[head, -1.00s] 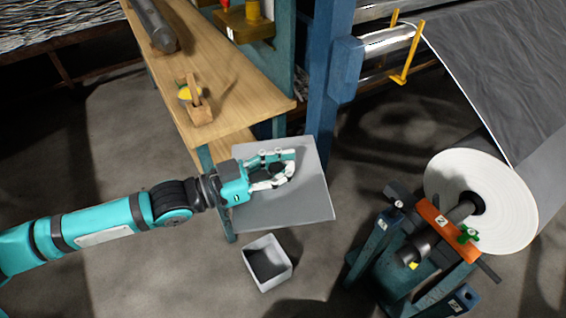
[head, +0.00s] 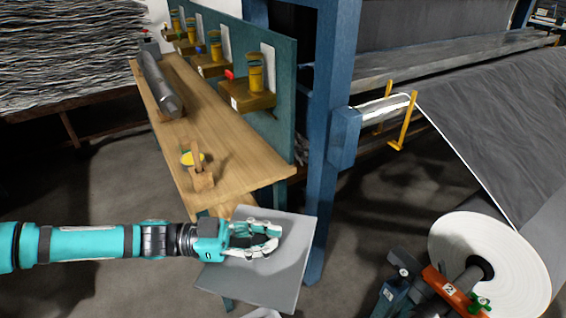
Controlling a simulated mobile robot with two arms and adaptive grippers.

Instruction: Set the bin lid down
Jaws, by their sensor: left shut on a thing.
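The bin lid (head: 272,285) is a flat grey square plate in the lower middle of the head view. My left gripper (head: 272,240) is over its upper part and shut on it; the fingers hide the exact place of the grip. The lid is held up off the floor, in front of the near end of the wooden bench. Only a small pale edge of the bin (head: 264,313) shows below the lid at the bottom of the picture. My right gripper is not in view.
The wooden bench (head: 235,150) carries a grey roll (head: 160,85) and a small wooden holder (head: 201,180) with a yellow item. A blue post (head: 328,150) stands right of the lid. A large white-ended roll (head: 510,260) is at lower right. Floor at left is clear.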

